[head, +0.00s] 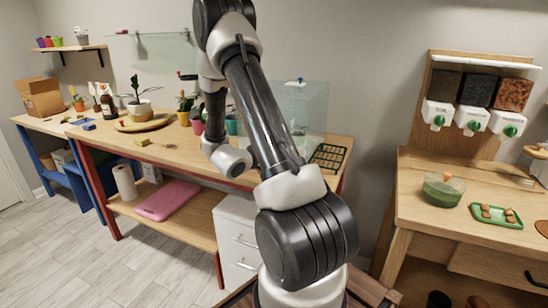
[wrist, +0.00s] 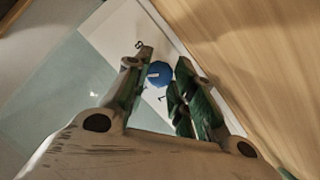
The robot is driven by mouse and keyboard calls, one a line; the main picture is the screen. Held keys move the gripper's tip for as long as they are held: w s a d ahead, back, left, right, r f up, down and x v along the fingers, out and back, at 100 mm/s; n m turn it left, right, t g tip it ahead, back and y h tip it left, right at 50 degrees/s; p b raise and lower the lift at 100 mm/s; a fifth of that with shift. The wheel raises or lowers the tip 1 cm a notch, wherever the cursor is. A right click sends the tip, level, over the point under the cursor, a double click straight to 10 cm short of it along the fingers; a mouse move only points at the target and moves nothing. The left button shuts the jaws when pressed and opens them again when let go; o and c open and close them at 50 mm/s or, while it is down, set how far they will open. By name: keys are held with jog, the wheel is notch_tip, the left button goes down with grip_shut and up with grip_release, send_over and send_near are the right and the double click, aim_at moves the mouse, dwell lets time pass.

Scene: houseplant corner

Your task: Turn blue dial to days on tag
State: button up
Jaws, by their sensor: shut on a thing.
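The blue dial (wrist: 160,75) is round and shows in the wrist view between the tips of my gripper (wrist: 164,62). It sits on a pale panel (wrist: 110,30) with small dark marks around it; a pale line shows on the dial's left side. My gripper's two fingers are shut on the dial, one on each side. The marks are too small to read for sure, and I cannot make out the tag. In the head view my arm hides the gripper and the dial.
A wooden workbench (head: 270,150) holds potted plants, a round wooden tray (head: 125,127) and a green rack (head: 328,157). A glass tank (head: 312,105) stands behind my arm. At right, a table (head: 415,165) carries a green bowl (head: 442,193) below several dispensers.

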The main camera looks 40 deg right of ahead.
jog(key=m, duration=0.1)
jog(key=m+t, duration=0.1)
jog(key=m, duration=0.1)
jog(key=m+t+y, duration=0.1)
jog(key=shift+s, duration=0.25)
jog(key=m+t, duration=0.1)
jog(key=m, duration=0.1)
jog(key=m+t+y, duration=0.1)
jog(key=m+t, duration=0.1)
jog(key=shift+s+d+m, duration=0.15)
jog(key=shift+m, duration=0.15)
dwell(0.4)
jog(key=o, duration=1)
jog(key=shift+o, duration=0.2)
jog(key=v, duration=0.7)
jog(key=shift+s, duration=0.2)
